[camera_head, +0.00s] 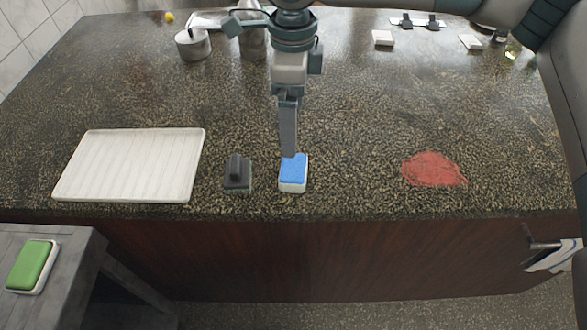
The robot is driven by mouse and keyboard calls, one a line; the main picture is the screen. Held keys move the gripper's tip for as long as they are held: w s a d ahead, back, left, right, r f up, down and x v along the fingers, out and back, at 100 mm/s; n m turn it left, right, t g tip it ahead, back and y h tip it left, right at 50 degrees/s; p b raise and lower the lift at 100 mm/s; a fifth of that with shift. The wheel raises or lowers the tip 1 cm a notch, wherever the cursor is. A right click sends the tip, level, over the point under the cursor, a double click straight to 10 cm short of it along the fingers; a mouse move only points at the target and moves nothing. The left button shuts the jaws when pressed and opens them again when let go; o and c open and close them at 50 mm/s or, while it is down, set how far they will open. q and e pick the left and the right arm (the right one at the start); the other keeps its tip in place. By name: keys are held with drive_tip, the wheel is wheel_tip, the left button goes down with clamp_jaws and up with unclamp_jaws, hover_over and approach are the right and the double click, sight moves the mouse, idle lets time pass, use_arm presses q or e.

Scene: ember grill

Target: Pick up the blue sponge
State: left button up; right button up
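The blue sponge (293,174), blue on top with a white lower part, lies on the dark speckled countertop (350,130) near its front edge. My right gripper (288,153) points straight down, its fingertips at the far edge of the sponge's top. The fingers line up as one grey slab in this view, so their gap is hidden. I cannot tell whether they touch the sponge or are around it. The sponge looks flat on the counter.
A dark block with a handle (238,174) stands close left of the sponge. A white ribbed tray (62,188) lies further left, a red patch (433,169) to the right. A green sponge (32,265) lies on a grey side table (75,262). A metal pot (193,45) stands behind.

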drive_tip(key=p, duration=0.2)
hover_over(293, 166)
wheel_tip(293, 166, down, 5)
drive_tip(key=shift+s+r, duration=0.1)
drive_tip(key=shift+s, duration=0.05)
wheel_tip(293, 166, down, 4)
drive_tip(key=shift+p, duration=0.75)
use_arm(q)
drive_tip(key=s+a+r+g, duration=0.1)
drive_tip(key=s+a+r, duration=0.1)
drive_tip(key=s, duration=0.3)
drive_tip(key=shift+s+r+g, duration=0.25)
drive_tip(key=shift+g, duration=0.05)
use_arm(e)
drive_tip(key=shift+f, duration=0.55)
drive_tip(key=shift+f+p, duration=0.95)
drive_tip(key=shift+p, duration=0.25)
wheel_tip(293, 166, down, 2)
drive_tip(key=shift+p, duration=0.55)
drive_tip(key=shift+f, duration=0.65)
use_arm(q)
wheel_tip(293, 166, up, 4)
drive_tip(key=shift+f, duration=0.2)
